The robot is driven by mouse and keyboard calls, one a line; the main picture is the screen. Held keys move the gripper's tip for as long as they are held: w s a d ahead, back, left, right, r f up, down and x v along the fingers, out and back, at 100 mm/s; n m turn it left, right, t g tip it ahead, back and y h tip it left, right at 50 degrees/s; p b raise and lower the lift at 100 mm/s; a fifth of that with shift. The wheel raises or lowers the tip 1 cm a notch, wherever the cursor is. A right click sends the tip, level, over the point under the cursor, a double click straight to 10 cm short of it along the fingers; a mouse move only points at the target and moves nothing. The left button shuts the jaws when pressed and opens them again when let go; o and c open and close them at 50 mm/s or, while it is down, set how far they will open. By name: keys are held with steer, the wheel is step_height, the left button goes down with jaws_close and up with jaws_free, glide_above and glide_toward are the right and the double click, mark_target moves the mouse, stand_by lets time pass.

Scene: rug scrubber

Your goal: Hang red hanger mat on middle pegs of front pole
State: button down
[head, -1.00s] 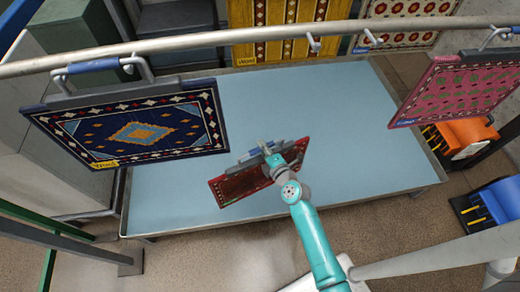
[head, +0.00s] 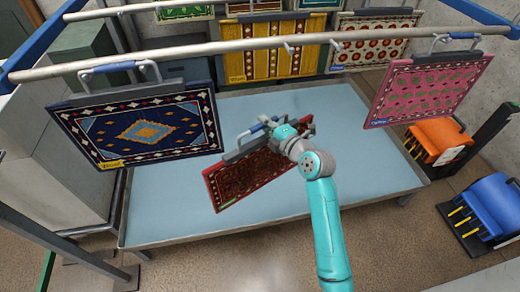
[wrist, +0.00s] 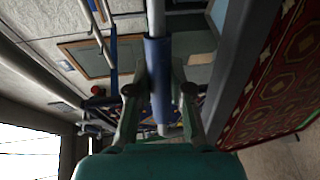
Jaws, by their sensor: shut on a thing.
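The red hanger mat (head: 250,176) hangs tilted from its grey hanger bar in the middle of the head view, above the pale blue table. My gripper (head: 279,128) is shut on the hanger's blue-sleeved handle (head: 258,126). In the wrist view my gripper (wrist: 160,95) has a finger on each side of the blue sleeve (wrist: 158,70), and the red mat (wrist: 275,85) shows at the right. The front pole (head: 230,47) crosses the head view above and apart from the mat. Its middle pegs (head: 290,48) look empty between two hung mats.
A dark blue mat (head: 140,130) hangs at the pole's left and a pink mat (head: 428,88) at its right. The pale blue table (head: 350,150) lies below. A rear pole (head: 165,7) and several other mats are behind. Orange and blue machines stand at right.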

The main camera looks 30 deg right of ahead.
steer(key=s+d+r+m+h, duration=0.1)
steer(key=s+d+r, duration=0.15)
steer(key=r, duration=0.55)
steer(key=s+d+r+h, duration=0.1)
steer(key=s+d+r, duration=0.15)
steer(key=r, duration=0.45)
steer(key=m+h, duration=0.4)
glide_toward(310, 40)
steer(key=shift+g, duration=0.3)
steer(key=shift+r+x, duration=0.2)
steer(key=shift+x, duration=1.35)
steer(key=shift+r+x, duration=0.2)
steer(key=shift+x, duration=1.3)
steer(key=shift+w, duration=0.1)
steer(key=c, duration=1)
jaws_free()
steer(key=shift+f, duration=0.1)
steer(key=shift+f, duration=0.1)
